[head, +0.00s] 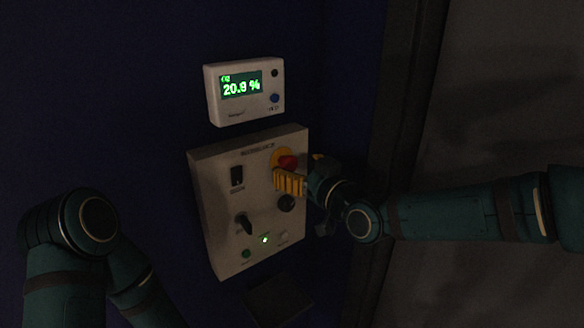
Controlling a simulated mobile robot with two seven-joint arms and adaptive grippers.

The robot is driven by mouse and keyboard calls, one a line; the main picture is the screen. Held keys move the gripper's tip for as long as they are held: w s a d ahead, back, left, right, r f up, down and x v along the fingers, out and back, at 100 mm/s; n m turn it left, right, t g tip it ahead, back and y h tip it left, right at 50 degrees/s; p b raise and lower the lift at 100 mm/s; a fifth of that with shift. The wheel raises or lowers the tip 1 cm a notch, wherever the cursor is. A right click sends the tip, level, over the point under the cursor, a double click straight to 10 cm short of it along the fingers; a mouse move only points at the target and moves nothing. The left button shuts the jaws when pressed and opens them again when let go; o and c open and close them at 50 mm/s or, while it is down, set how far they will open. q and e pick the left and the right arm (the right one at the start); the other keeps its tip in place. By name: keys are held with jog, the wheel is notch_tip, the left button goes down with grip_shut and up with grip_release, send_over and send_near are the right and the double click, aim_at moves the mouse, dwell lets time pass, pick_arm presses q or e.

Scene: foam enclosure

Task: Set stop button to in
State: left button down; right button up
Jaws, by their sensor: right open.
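The red stop button (287,161) sits on a yellow round base at the upper right of a pale control panel (214,171) on the dark blue wall. Whether it is pressed in or out I cannot tell. My right gripper (289,181), with yellow ribbed fingers, is at the panel just below the button and covers its lower edge. It is open, and I cannot tell whether it touches the button. My left arm shows at the lower left, but its gripper is out of view.
The panel also carries a black rocker switch (237,176), a dark rotary handle (244,223), a black knob (286,203) and a lit green lamp (265,239). Above it, an oxygen display (242,87) reads 20.9 %. A dark box (279,298) lies below.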

jog(key=shift+x, duration=1.1)
